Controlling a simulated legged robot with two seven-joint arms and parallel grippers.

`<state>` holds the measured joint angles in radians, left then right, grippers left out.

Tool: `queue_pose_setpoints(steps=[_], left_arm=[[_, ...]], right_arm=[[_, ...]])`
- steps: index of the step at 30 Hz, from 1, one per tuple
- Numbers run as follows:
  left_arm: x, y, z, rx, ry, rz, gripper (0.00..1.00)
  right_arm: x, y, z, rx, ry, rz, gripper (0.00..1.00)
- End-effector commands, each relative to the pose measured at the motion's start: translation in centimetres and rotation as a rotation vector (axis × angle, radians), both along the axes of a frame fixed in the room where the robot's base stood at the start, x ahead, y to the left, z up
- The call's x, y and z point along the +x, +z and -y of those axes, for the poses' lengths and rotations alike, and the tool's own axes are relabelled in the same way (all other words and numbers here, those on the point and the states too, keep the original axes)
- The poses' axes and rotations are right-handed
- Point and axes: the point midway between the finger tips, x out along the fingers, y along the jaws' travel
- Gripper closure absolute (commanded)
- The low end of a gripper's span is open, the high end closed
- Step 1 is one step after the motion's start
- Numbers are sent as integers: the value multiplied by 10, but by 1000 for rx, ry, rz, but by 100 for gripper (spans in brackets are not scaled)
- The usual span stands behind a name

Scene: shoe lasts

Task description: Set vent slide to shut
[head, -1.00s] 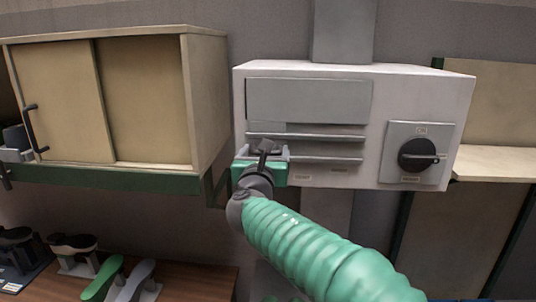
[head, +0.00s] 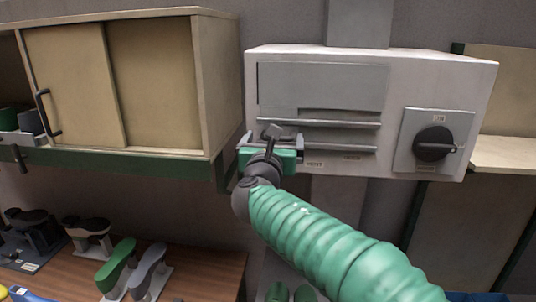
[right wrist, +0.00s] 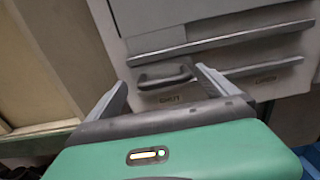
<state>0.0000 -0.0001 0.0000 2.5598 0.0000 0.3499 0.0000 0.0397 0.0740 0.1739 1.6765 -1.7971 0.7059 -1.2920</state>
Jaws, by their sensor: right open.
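The vent is a grey panel (head: 322,86) with two horizontal rails (head: 330,150) on the front of a pale box. In the right wrist view, a dark slide handle (right wrist: 165,76) sits at the left part of the lower rail, above a small label that looks like SHUT (right wrist: 170,98). A second label (right wrist: 265,80) is to the right, too blurred to read surely. My right gripper (right wrist: 162,80) is open, with one finger on each side of the handle; contact cannot be told. In the head view my right gripper (head: 272,140) partly hides the handle. My left gripper is out of view.
A rotary switch (head: 434,144) is on the right of the box. A wooden cabinet (head: 160,90) with a sliding door stands close on the left. Shoe lasts (head: 118,264) stand on the bench below. A pale shelf (head: 505,153) is at the right.

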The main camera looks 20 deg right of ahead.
Motion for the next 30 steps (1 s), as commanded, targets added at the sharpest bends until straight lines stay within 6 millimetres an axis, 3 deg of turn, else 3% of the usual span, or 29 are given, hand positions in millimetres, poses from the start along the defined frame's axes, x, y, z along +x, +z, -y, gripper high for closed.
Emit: queue_pose_setpoints(steps=[6, 15, 21, 30], left_arm=[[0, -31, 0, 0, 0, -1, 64], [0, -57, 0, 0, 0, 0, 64], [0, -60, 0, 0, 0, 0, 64], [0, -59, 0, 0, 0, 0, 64]], right_arm=[[-47, -7, -33, -2, 6, 3, 3], [-111, -7, -76, -1, 5, -3, 3], [-126, -5, -85, 0, 2, -7, 3], [-127, -4, -86, -1, 2, -8, 3]])
